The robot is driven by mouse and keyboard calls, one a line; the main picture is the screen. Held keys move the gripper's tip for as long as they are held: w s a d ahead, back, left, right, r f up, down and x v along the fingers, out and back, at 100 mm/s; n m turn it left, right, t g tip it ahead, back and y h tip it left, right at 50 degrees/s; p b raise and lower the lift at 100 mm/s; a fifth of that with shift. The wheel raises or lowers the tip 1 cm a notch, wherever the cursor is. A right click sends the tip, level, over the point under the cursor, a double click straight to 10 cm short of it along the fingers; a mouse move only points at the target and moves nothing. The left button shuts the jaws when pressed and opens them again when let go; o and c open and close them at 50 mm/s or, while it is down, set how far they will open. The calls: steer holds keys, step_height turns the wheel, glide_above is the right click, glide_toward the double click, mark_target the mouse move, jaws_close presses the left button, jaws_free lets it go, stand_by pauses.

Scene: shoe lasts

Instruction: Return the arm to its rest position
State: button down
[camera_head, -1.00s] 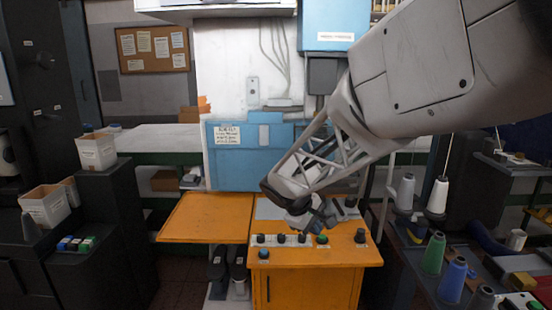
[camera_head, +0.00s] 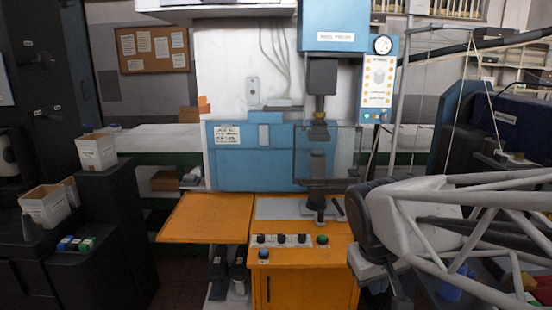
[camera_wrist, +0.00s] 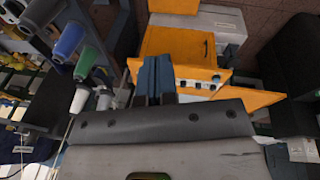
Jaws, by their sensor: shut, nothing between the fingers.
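My gripper (camera_wrist: 154,64) shows in the wrist view as two blue fingers side by side, shut with nothing between them. They point toward the orange cabinet, with the floor and the bench around them far below. In the head view my arm reaches in from the right edge. Its dark wrist end is just right of the orange control cabinet (camera_head: 300,284), and the fingers there are mostly hidden or hard to make out.
The press (camera_head: 321,75) stands at the back centre, with a small dark piece (camera_head: 318,205) under it. An orange side table (camera_head: 204,218) is bare. White bins (camera_head: 45,205) stand at left. Thread cones (camera_wrist: 69,40) crowd the rack beside my gripper in the wrist view.

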steer(key=s+f+m+y, duration=0.1)
steer(key=s+m, duration=0.1)
steer(key=s, duration=0.6)
steer(key=shift+s+t+y, duration=0.3)
steer(key=shift+s, duration=0.05)
steer(key=shift+d, duration=0.1)
stand_by(1.2)
